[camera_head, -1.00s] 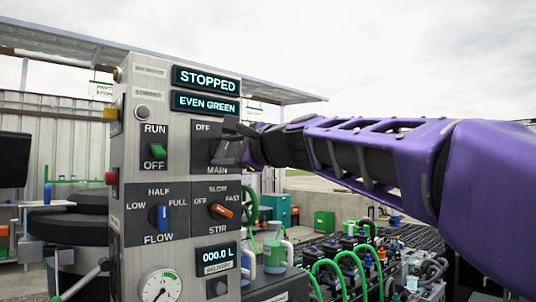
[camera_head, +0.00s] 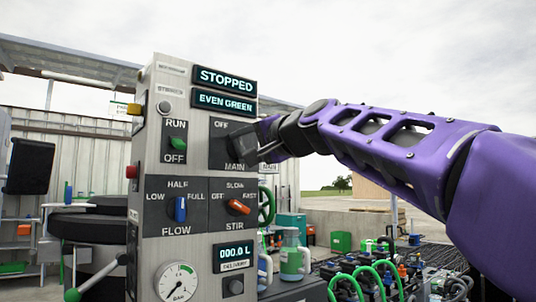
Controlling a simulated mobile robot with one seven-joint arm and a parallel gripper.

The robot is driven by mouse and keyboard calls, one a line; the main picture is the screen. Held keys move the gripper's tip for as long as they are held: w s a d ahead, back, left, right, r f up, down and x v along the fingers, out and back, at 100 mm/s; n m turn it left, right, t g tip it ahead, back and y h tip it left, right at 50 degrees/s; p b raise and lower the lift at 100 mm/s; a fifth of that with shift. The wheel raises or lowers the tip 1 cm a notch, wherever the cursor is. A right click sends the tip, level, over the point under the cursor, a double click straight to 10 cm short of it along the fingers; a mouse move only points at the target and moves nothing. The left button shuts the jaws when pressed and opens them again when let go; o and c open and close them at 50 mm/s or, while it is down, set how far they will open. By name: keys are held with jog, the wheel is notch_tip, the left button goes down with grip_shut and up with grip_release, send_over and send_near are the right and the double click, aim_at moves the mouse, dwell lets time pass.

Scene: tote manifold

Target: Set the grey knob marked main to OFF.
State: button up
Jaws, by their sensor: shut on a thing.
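The control panel (camera_head: 197,255) is a tall grey box with dark switch plates. The MAIN plate (camera_head: 219,150) is at its upper right, with OFF printed at its upper left and MAIN below. My gripper (camera_head: 246,146) is at this plate, coming from the right, and is shut on the grey knob. The gripper hides the knob, so I cannot tell which way it points. Above it, the displays read STOPPED (camera_head: 225,79) and EVEN GREEN (camera_head: 223,101).
Beside the plate is a green RUN/OFF switch (camera_head: 178,144). Below are the blue FLOW knob (camera_head: 180,208) and orange STIR knob (camera_head: 239,207). A pressure gauge (camera_head: 177,284) and a 000.0 L display (camera_head: 235,255) sit lower. Hoses and valves fill the lower right.

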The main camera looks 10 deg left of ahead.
jog(key=shift+n+b, duration=0.4)
jog(key=shift+n, duration=0.6)
jog(key=shift+r, duration=0.1)
jog(key=o, duration=1.4)
jog(key=shift+c, duration=0.2)
